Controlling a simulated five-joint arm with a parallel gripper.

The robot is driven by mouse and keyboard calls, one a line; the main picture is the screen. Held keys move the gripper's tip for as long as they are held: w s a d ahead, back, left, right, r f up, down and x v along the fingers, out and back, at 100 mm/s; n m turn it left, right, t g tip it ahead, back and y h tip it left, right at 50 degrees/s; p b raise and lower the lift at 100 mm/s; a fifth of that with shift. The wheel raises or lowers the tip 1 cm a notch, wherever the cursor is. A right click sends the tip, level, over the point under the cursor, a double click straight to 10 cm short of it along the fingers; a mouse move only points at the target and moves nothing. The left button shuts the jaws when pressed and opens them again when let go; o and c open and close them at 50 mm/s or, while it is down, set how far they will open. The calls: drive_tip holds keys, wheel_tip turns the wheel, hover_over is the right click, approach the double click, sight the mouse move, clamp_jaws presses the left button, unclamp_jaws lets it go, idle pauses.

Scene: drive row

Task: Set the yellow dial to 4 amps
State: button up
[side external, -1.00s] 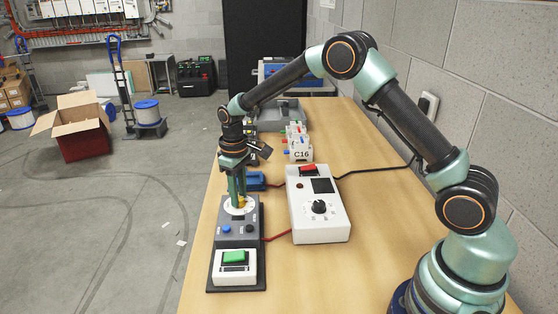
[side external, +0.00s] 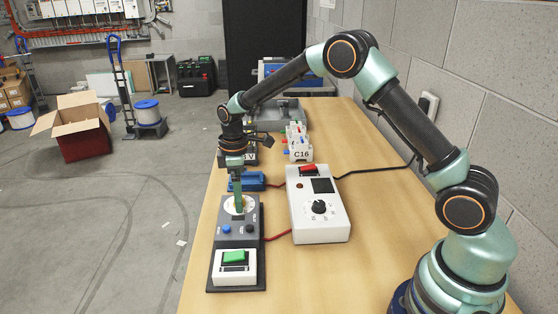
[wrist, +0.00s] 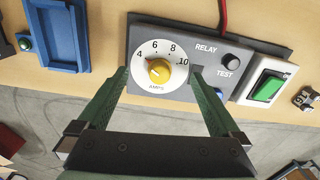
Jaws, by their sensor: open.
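The yellow dial (wrist: 160,72) sits on a round white scale marked 4, 6, 8, 10 and AMPS, on the grey relay unit (wrist: 205,35). A small reddish mark on the dial appears to point up and left, roughly toward 4; its exact reading is hard to tell. My gripper (wrist: 160,78) is open, with one green finger on each side of the dial in the wrist view. Contact with the dial is not visible. In the side external view my gripper (side external: 239,208) points down over the scale, and its fingers mostly hide the dial.
The relay unit has a black TEST knob (wrist: 229,61) and a green switch (wrist: 268,89) beside it. A white box with a black knob (side external: 319,207) and red switch stands to the right.

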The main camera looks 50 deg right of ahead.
drive_tip(key=shift+r, duration=3.35)
drive_tip(key=shift+r, duration=0.2)
drive_tip(key=s+d+r+m+t, duration=0.2)
drive_tip(key=s+r+m+t, duration=0.35)
drive_tip(key=s+r, duration=0.85)
drive_tip(key=s+f+m, duration=0.2)
drive_tip(key=s+m, duration=0.2)
drive_tip(key=s, duration=0.3)
drive_tip(key=shift+s+d+f, duration=0.2)
drive_tip(key=shift+s+d, duration=0.15)
drive_tip(key=shift+s, duration=0.05)
